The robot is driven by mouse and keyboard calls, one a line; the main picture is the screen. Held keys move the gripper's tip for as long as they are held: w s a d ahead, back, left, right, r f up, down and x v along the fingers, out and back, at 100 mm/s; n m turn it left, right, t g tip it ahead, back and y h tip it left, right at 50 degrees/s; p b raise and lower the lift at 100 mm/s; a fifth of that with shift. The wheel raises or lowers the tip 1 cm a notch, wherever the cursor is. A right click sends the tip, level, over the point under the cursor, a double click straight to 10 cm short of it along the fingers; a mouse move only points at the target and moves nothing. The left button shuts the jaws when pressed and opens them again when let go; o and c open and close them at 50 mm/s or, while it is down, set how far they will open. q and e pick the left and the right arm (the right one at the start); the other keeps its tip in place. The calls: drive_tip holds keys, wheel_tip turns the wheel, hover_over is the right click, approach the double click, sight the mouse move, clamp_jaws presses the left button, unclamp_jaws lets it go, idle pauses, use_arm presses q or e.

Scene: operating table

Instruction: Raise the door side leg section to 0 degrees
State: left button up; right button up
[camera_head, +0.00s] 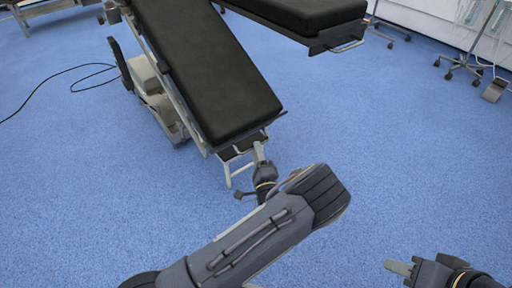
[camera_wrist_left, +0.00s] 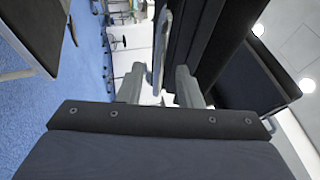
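The operating table has two black leg sections. One leg section (camera_head: 215,75) slopes down toward me, with a metal end handle (camera_head: 230,169) at its lower end. The other leg section (camera_head: 300,12) at the upper right looks higher and level. I cannot tell from the views which is the door side. My left gripper (camera_head: 260,152) is at the right end of the sloping section's handle. In the left wrist view its two fingers (camera_wrist_left: 157,88) are apart, with a metal handle bar (camera_wrist_left: 162,45) showing between them; contact is unclear. My right gripper (camera_head: 400,268) is low at the right, away from the table.
Wheeled stands (camera_head: 478,62) are at the upper right by a white cabinet (camera_head: 430,18). A black cable (camera_head: 60,80) lies on the blue floor at the left. The floor (camera_head: 400,150) between the table and my right gripper is clear.

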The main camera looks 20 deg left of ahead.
use_arm(q)
drive_tip(key=shift+x, duration=1.35)
clamp_jaws()
drive_tip(key=shift+r, duration=0.1)
